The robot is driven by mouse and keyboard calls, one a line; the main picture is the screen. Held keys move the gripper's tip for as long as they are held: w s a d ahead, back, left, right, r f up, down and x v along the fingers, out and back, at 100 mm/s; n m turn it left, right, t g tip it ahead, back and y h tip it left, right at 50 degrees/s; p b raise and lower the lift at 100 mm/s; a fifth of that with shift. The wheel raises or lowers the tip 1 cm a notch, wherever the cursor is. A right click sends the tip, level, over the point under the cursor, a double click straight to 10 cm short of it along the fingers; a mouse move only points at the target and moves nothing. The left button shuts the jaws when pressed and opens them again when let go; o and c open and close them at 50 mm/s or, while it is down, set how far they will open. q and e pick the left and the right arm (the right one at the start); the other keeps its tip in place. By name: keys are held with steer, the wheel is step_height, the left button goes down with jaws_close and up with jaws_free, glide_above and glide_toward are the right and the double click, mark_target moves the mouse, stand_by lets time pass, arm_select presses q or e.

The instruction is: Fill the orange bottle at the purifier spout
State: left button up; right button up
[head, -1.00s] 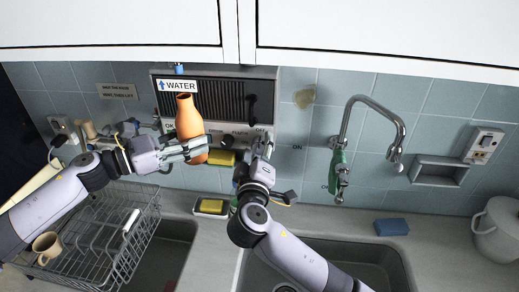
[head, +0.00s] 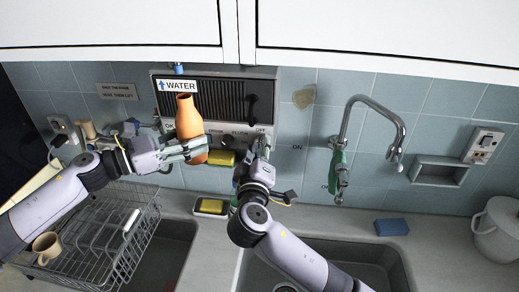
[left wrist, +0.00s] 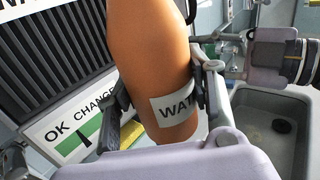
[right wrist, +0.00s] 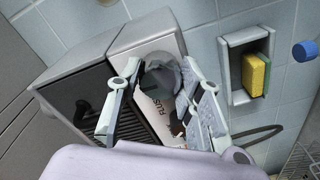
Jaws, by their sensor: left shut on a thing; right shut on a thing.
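The orange bottle (head: 188,118) is upright, slightly tilted, in front of the purifier (head: 265,88). My left gripper (head: 197,148) is shut around its lower body; the left wrist view shows the bottle (left wrist: 152,65) between both fingers, with a partly hidden white label. My right gripper (head: 257,155) is at the lower right of the purifier's front. In the right wrist view its fingers (right wrist: 163,95) close on a grey round knob (right wrist: 160,76) beside a "FLUSH" label. A black curved part (head: 251,104) is on the grille; I cannot tell if it is the spout.
A dish rack (head: 110,235) with a mug (head: 46,247) stands at the left. A yellow sponge (head: 210,206) lies on the counter below the bottle. A tap (head: 372,103) rises over the right sink; a blue sponge (head: 391,227) and white pot (head: 499,232) are further right.

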steer(key=shift+n, duration=1.8)
steer(key=o, duration=1.2)
steer(key=shift+c, duration=0.2)
steer(key=shift+s, duration=0.1)
steer(key=s+a, duration=0.1)
steer(key=s, duration=1)
steer(key=shift+s+a, duration=0.35)
steer(key=shift+a, duration=0.05)
steer(key=shift+r, duration=0.1)
